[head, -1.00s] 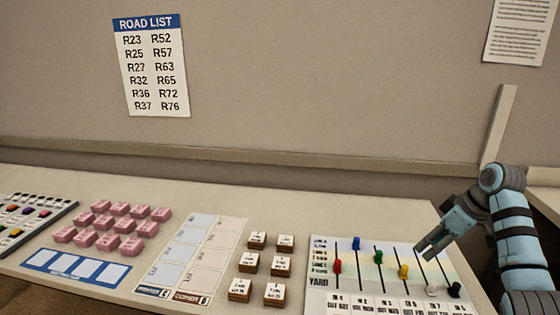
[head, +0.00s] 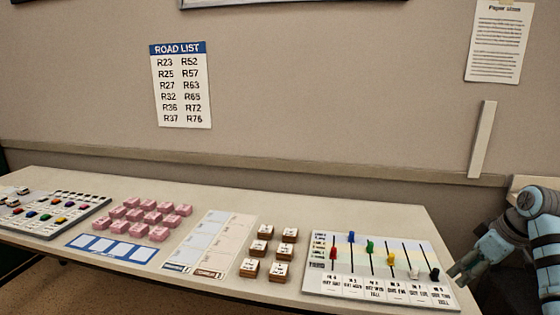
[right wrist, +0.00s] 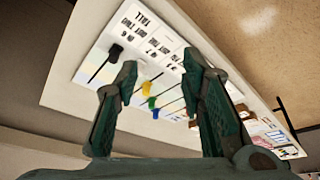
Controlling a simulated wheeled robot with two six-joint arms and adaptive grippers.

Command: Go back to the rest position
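My right gripper (head: 464,272) is at the right end of the desk in the head view, beside the slider board (head: 376,262). In the right wrist view its two fingers (right wrist: 158,105) stand apart with nothing between them, so it is open and empty. The slider board also shows beyond the fingers in the right wrist view (right wrist: 150,50). It carries coloured knobs on dark tracks: red, blue, green, yellow, white and black. The black knob (head: 435,274) is the one nearest my right gripper. My left gripper is not in view.
On the desk (head: 330,205) are brown-based tiles (head: 262,231), a pale sheet (head: 222,240), pink blocks (head: 150,213), a blue card (head: 112,248) and a grey board with small coloured pieces (head: 48,216). The wall behind holds a road list (head: 182,90) and a notice (head: 498,42).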

